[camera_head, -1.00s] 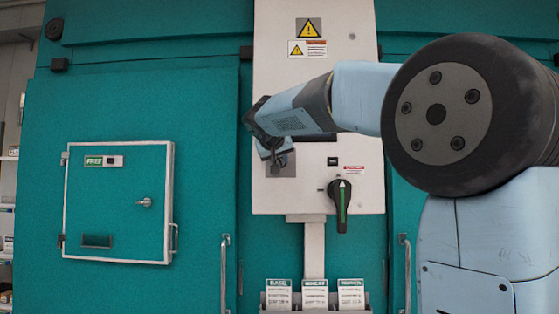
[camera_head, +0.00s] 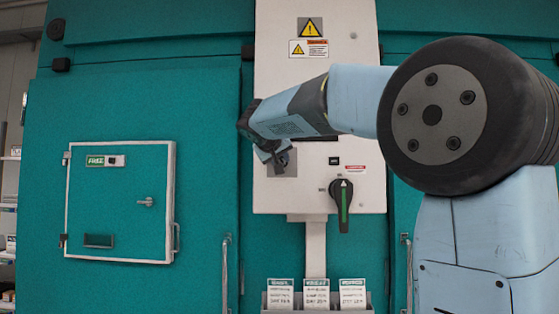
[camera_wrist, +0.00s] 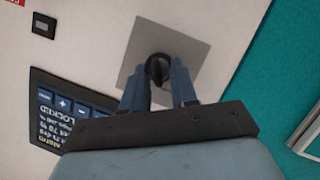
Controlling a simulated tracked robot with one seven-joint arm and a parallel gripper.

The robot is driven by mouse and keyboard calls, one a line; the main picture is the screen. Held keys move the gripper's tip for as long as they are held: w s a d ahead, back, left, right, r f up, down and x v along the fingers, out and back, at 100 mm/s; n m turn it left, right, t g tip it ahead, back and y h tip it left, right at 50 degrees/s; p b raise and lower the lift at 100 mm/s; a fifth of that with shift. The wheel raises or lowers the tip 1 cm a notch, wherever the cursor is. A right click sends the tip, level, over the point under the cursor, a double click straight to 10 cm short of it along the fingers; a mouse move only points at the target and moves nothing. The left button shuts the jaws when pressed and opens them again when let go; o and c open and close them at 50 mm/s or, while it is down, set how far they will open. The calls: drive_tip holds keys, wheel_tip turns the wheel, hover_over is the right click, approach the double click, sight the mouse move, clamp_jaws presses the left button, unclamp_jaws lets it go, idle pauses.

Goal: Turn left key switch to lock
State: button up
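The key switch (camera_wrist: 158,69) is a small dark round knob on a square grey plate (camera_wrist: 194,50) in the wrist view. My gripper (camera_wrist: 160,75) points at the plate, with one blue-grey finger on each side of the knob. The fingertips are very close to the knob; I cannot tell whether they press on it. In the head view, my gripper (camera_head: 278,158) is at the left part of the white panel (camera_head: 325,182), in front of a grey plate (camera_head: 287,171), and the knob is hidden.
A dark display (camera_wrist: 62,112) beside the plate appears to read "LOCKED". A black rotary handle with a green stripe (camera_head: 342,205) is lower right of my gripper. A small white-framed hatch (camera_head: 120,200) is at left. Label cards (camera_head: 316,296) stand below the panel.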

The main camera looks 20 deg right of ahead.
drive_tip(key=shift+o, duration=0.4)
drive_tip(key=shift+a, duration=0.1)
drive_tip(key=shift+s+a+r, duration=0.1)
drive_tip(key=shift+s+r, duration=0.05)
drive_tip(key=shift+s, duration=0.15)
drive_tip(key=v, duration=1.3)
drive_tip(key=s+d+f+g+y, duration=0.2)
drive_tip(key=s+f, duration=0.6)
drive_tip(key=f, duration=0.5)
drive_tip(key=s+d+f+g+y, duration=0.2)
drive_tip(key=s+f, duration=0.7)
drive_tip(key=f, duration=0.4)
drive_tip(key=s+d+f+g+y, duration=0.2)
drive_tip(key=s+d+f+y, duration=0.1)
drive_tip(key=s+f, duration=0.6)
wheel_tip(320, 180, down, 4)
drive_tip(key=shift+f+m+g, duration=0.1)
drive_tip(key=shift+m+g, duration=0.2)
